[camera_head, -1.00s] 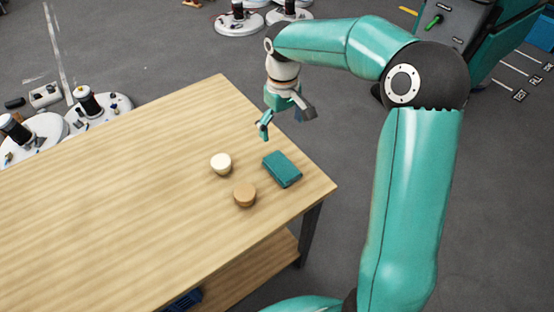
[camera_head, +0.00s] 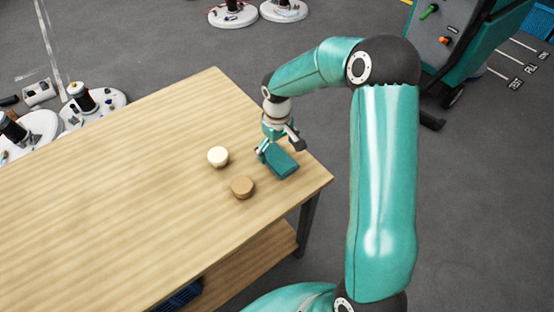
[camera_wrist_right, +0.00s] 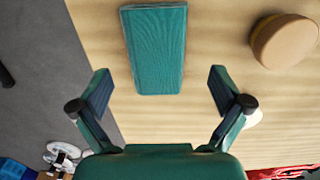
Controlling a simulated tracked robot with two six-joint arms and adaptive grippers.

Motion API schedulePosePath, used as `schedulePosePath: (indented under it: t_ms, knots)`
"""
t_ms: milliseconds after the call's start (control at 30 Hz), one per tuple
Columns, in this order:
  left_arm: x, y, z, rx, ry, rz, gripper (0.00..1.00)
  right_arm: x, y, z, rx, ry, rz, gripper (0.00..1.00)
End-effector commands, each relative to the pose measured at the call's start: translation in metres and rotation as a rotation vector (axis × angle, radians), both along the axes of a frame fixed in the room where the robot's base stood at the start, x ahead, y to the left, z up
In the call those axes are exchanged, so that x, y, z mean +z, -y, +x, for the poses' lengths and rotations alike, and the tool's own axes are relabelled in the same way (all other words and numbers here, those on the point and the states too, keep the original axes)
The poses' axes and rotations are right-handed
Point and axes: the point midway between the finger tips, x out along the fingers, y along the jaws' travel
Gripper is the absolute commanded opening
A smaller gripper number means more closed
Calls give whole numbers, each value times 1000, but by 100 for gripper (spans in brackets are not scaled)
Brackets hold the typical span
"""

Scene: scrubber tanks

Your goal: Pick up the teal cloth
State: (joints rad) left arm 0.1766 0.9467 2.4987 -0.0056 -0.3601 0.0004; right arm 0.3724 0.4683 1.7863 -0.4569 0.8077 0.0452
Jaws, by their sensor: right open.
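The teal cloth (camera_head: 282,163) is a folded rectangular block lying flat near the right corner of the wooden table (camera_head: 120,170). My right gripper (camera_head: 277,147) is just above the cloth, at its far end in the head view. In the right wrist view the cloth (camera_wrist_right: 156,50) lies ahead of the spread fingers of my right gripper (camera_wrist_right: 159,88), roughly centred between them. The gripper is open and empty, and I see no contact with the cloth. My left gripper is not in view.
A cream round object (camera_head: 218,156) and a tan round one (camera_head: 242,187) stand left of the cloth. The tan one also shows in the wrist view (camera_wrist_right: 284,41). The table edge is close to the cloth's right. The table's left part is clear.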

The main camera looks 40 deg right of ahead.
Motion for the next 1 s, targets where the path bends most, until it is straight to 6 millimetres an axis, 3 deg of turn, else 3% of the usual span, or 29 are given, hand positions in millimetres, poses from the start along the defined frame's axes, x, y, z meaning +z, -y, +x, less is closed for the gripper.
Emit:
schedulePosePath:
  t_ms: [233,533,867,1000]
  knots:
    - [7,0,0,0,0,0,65,-34,3,-1,-1,-4,1,100]
    - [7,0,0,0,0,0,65,-39,3,0,0,-2,1,100]
    - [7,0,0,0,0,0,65,-39,3,0,0,-1,1,45]
    - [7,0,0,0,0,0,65,-38,3,0,0,-1,1,43]
